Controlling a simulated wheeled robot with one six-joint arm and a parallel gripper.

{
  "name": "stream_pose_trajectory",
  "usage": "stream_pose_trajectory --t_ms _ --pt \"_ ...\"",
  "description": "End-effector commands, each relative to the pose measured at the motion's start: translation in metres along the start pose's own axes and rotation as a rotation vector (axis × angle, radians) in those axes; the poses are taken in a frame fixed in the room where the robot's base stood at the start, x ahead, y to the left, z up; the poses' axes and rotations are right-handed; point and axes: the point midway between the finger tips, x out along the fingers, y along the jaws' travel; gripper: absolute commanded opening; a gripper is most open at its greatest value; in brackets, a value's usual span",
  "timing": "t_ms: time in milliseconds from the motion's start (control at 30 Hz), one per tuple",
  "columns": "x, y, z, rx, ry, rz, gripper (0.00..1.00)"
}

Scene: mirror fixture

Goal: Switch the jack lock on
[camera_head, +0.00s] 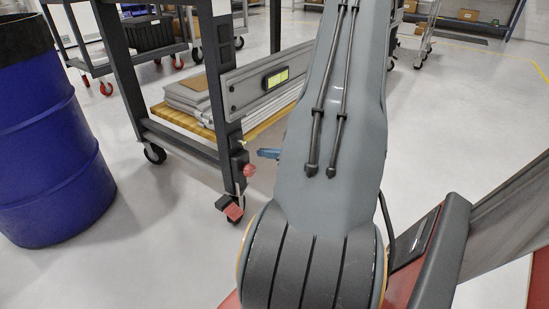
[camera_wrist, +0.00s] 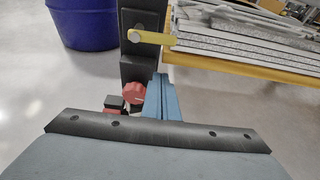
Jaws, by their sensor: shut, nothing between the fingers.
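A red knob (camera_head: 249,170) sits on the dark post of the cart; it also shows in the wrist view (camera_wrist: 133,92). I cannot tell for certain which part is the jack lock. A yellow lever (camera_wrist: 152,38) on a round pivot lies roughly level across the post above the knob. My gripper (camera_head: 266,153) is blue and shut, with nothing between its fingers. In the wrist view my gripper (camera_wrist: 161,80) is just right of the red knob and below the lever. I cannot tell whether it touches the knob. My arm hides part of the cart in the head view.
The cart's shelf (camera_head: 180,119) holds stacked grey boards (camera_wrist: 250,42). A red caster pedal (camera_head: 233,212) is low on the post. A blue drum (camera_head: 50,150) stands at the left. The floor between drum and cart is clear.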

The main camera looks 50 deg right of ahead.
Motion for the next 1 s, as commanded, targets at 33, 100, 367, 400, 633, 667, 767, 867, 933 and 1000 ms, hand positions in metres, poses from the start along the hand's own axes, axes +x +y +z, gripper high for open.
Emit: stream_pose_trajectory --t_ms 33,100,367,400,633,667,767,867,933,1000 --pt "0.013 0.001 -0.002 -0.003 0.000 0.004 0.00" --pt "0.027 0.001 -0.003 -0.003 0.000 0.004 0.00" --pt "0.016 -0.001 0.026 -0.002 0.000 -0.001 0.00" --pt "0.015 -0.001 0.029 -0.003 0.000 -0.001 0.00" --pt "0.011 0.000 0.037 0.000 0.001 0.000 0.00" --pt "0.011 0.000 0.037 0.000 0.001 0.000 0.00" --pt "0.011 0.000 0.038 0.000 0.001 0.000 0.00" --pt "0.011 0.000 0.038 0.000 0.001 0.000 0.00" --pt "0.011 0.000 0.038 0.000 0.001 0.000 0.00" --pt "0.011 0.000 0.037 -0.001 0.001 -0.001 0.00"
